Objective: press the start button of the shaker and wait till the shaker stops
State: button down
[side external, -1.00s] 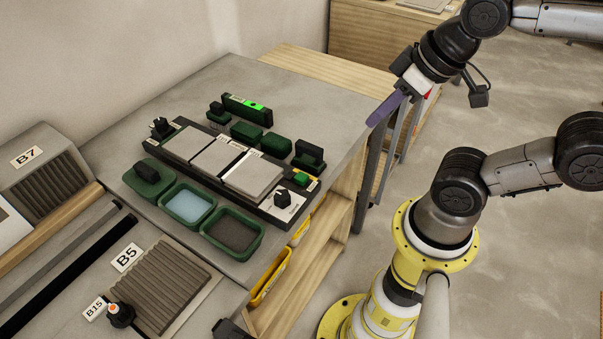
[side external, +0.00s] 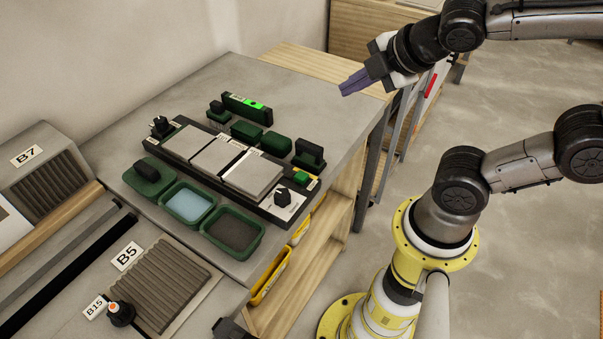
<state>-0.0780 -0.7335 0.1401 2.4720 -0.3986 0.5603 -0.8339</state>
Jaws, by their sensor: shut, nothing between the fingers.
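A long dark platform (side external: 185,174), which looks like the shaker, lies on the grey bench top and carries three grey square tiles (side external: 253,174). A small green button (side external: 301,178) with yellow beside it sits at its right end, near a black knob (side external: 283,197) on a white label. I take this for the start button; its lettering is too small to read. My gripper (side external: 344,90) is shut and empty, with purple fingers pointing left. It is in the air above and behind the button, near the bench's right edge in the picture, and apart from everything.
A dark green level-like tool (side external: 247,109) with a bright green window, green blocks (side external: 275,144) and a black-handled tool (side external: 309,153) stand behind the platform. Green trays with blue (side external: 189,204) and dark (side external: 233,232) contents lie in front. A ribbed unit (side external: 160,283) marked B5 is at front left.

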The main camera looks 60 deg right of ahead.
aim_at(301, 177)
jog(key=w+a+f+n+y, duration=0.3)
jog(key=a+f+n, duration=0.2)
jog(key=a+n, duration=0.4)
jog(key=n, duration=0.5)
jog(key=shift+w+n+t, duration=0.3)
jog(key=shift+w+n, duration=0.05)
jog(key=shift+n, duration=0.05)
jog(key=shift+f, duration=0.2)
jog(key=shift+f, duration=4.25)
jog(key=shift+f, duration=0.25)
jog(key=shift+f, duration=0.15)
